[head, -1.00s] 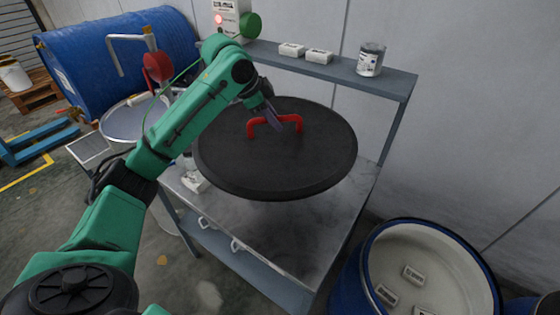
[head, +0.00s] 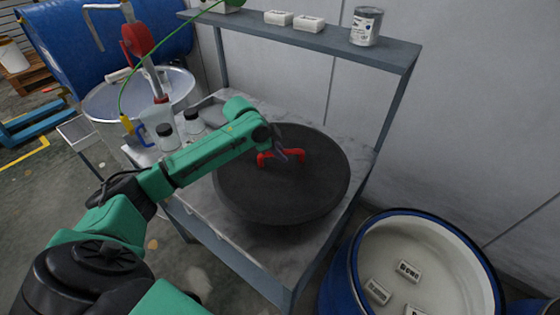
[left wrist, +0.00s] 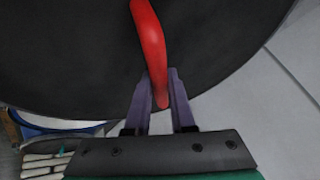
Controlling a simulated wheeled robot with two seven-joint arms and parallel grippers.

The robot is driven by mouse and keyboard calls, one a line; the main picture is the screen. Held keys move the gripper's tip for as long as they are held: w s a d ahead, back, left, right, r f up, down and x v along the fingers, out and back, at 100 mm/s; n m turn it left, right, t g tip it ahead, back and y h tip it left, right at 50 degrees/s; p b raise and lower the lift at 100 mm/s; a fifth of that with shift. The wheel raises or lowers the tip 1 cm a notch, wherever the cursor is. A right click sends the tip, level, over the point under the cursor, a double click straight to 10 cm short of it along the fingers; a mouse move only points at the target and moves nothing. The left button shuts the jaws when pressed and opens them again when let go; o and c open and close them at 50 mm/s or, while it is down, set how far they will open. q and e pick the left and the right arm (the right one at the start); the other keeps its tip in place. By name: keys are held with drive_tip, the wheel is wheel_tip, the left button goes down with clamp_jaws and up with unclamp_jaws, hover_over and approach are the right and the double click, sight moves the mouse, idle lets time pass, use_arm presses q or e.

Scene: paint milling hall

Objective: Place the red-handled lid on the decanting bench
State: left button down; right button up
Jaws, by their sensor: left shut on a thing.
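The lid (head: 300,200) is a large round black disc with a red handle (head: 292,155). In the head view it is over the decanting bench (head: 262,248), low above its grey marbled top; I cannot tell whether it touches. My left gripper (head: 282,155) is shut on the red handle. In the left wrist view the purple fingers (left wrist: 161,95) stand either side of the red handle (left wrist: 150,40), with the black lid (left wrist: 80,50) behind. The lid hides much of the bench top. My right gripper is not in view.
Jars (head: 168,136) and a jug (head: 156,120) stand on the bench's left part. A shelf (head: 340,42) at the back holds a tin (head: 366,26) and white blocks (head: 309,23). An open blue drum (head: 420,262) stands at the right, and a steel vessel (head: 105,103) at the left.

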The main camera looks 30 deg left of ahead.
sight(279, 163)
use_arm(q)
wheel_tip(279, 163, down, 5)
drive_tip(key=shift+s+r+p, duration=0.1)
drive_tip(key=shift+r+p, duration=0.05)
drive_tip(key=shift+p, duration=0.2)
drive_tip(key=c, duration=0.8)
unclamp_jaws()
drive_tip(key=shift+o, duration=0.2)
drive_tip(key=b+v, duration=0.1)
drive_tip(key=v, duration=1)
drive_tip(key=shift+s+a+b, duration=0.1)
drive_tip(key=shift+s+b, duration=0.05)
drive_tip(key=shift+b, duration=0.2)
drive_tip(key=shift+s+r, duration=0.1)
drive_tip(key=shift+r, duration=0.2)
